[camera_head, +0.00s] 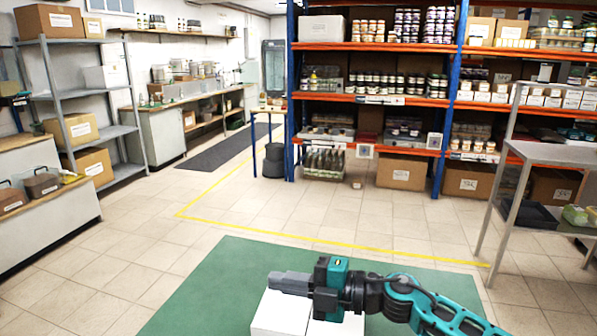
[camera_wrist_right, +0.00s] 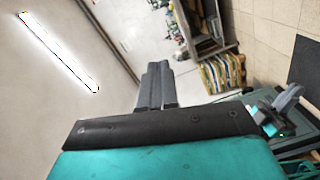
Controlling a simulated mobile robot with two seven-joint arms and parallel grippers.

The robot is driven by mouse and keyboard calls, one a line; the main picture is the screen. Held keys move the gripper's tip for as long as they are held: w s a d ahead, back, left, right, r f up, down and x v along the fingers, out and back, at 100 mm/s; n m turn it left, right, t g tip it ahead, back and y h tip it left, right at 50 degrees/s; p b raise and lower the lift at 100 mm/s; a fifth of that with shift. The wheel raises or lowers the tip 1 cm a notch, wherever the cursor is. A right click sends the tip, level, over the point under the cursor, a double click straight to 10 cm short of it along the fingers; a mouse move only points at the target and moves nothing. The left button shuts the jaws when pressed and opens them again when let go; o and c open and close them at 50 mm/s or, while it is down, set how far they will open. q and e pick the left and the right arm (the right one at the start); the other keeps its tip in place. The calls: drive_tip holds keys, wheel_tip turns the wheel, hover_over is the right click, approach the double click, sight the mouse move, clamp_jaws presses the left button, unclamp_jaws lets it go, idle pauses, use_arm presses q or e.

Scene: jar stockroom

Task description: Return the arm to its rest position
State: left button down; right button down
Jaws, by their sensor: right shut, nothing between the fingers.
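My right arm comes in from the lower right in the head view. Its teal and black right gripper (camera_head: 277,283) points left, level, with grey fingers closed together and empty. In the right wrist view the two grey fingers (camera_wrist_right: 154,84) lie side by side with nothing between them. At the right edge of that view is a grey-and-teal part that looks like my left gripper (camera_wrist_right: 285,100); its jaw state is unclear. The left arm does not show in the head view.
A green mat (camera_head: 205,290) lies on the tiled floor under the right gripper. Orange-and-blue racking (camera_head: 375,46) with jars stands behind. A metal table (camera_head: 555,153) is at right, grey shelving (camera_head: 90,42) at left. The middle floor (camera_head: 300,217) is clear.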

drive_tip(key=s+d+f+m+t+h, duration=0.3)
drive_tip(key=s+d+f+m+h, duration=0.4)
drive_tip(key=s+d+f+m, duration=0.3)
drive_tip(key=s+d+f+m+t+h, duration=0.3)
drive_tip(key=s+d+f+m+h, duration=0.4)
drive_tip(key=s+d+f+m, duration=0.3)
wheel_tip(320, 180, down, 4)
drive_tip(key=m, duration=0.7)
drive_tip(key=shift+s+f+h, duration=0.15)
drive_tip(key=shift+s+h, duration=0.25)
